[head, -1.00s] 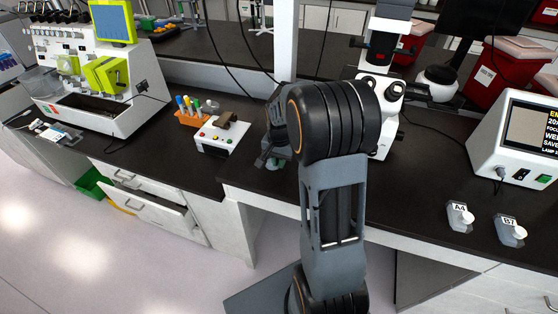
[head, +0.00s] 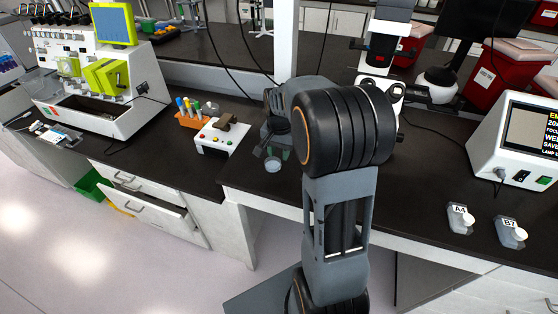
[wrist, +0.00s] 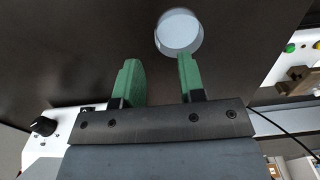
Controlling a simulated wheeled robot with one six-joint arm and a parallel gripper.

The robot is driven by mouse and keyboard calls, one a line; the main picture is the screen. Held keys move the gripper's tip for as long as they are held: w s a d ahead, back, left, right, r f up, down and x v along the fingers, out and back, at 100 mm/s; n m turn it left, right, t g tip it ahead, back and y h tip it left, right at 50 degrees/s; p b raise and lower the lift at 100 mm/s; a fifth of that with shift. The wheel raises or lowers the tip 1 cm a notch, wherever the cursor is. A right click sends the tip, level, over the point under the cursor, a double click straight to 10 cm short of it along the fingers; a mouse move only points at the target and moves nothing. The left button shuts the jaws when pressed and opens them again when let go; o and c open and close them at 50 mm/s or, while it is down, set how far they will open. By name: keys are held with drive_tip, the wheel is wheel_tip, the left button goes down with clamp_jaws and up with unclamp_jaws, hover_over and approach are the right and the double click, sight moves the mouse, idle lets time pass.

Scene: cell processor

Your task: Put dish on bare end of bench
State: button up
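A small round clear dish (head: 273,164) lies on the dark bench top (head: 245,180), near the bench's front left corner. In the wrist view the dish (wrist: 179,32) shows whole, just beyond the tip of the right green finger. My gripper (wrist: 158,60) is open, with bare bench between its two fingers and nothing held. In the head view my gripper (head: 281,152) is right behind the dish, partly hidden by my arm. Whether a finger touches the dish I cannot tell.
A white control box (head: 220,137) with coloured buttons and an orange tube rack (head: 190,115) stand left of the dish. A microscope (head: 385,95) is behind my arm. Two labelled holders (head: 461,218) and a screen unit (head: 520,135) stand at the right. Bench between is clear.

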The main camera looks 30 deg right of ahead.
wheel_tip(320, 180, up, 6)
drive_tip(key=s+a+n+t, duration=0.4)
drive_tip(key=s+a+n, duration=0.5)
drive_tip(key=s, duration=0.6)
drive_tip(key=shift+a+r+n, duration=0.3)
drive_tip(key=shift+a+n, duration=0.1)
drive_tip(key=shift+a, duration=0.6)
drive_tip(key=shift+d, duration=0.15)
